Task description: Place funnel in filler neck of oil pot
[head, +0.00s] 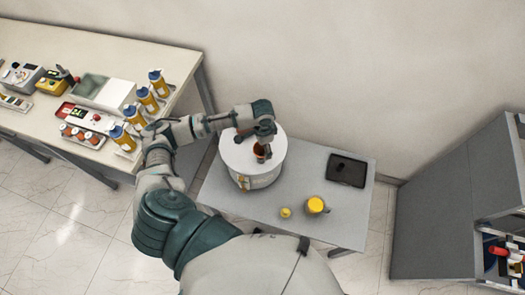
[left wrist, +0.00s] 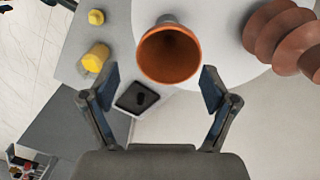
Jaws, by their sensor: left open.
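The white round oil pot (head: 238,155) stands on the grey table. In the left wrist view its pale lid (left wrist: 215,30) fills the upper middle. The orange funnel (left wrist: 168,55) shows its wide mouth, with a grey neck-like part (left wrist: 167,19) at its far side. Whether its spout is seated in the filler neck is hidden. In the head view a small orange-brown part (head: 262,151), likely the funnel, shows below my gripper. My left gripper (left wrist: 158,90) is open, its fingers on either side of the funnel's near rim, apart from it. My right gripper is not in view.
A brown ribbed bushing (left wrist: 283,38) rises from the lid beside the funnel. A black tray (head: 347,170) and two yellow items (head: 316,205) (head: 285,212) are on the grey table (head: 325,232). A bench (head: 90,50) with bottles stands left; a grey cabinet (head: 445,205) stands right.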

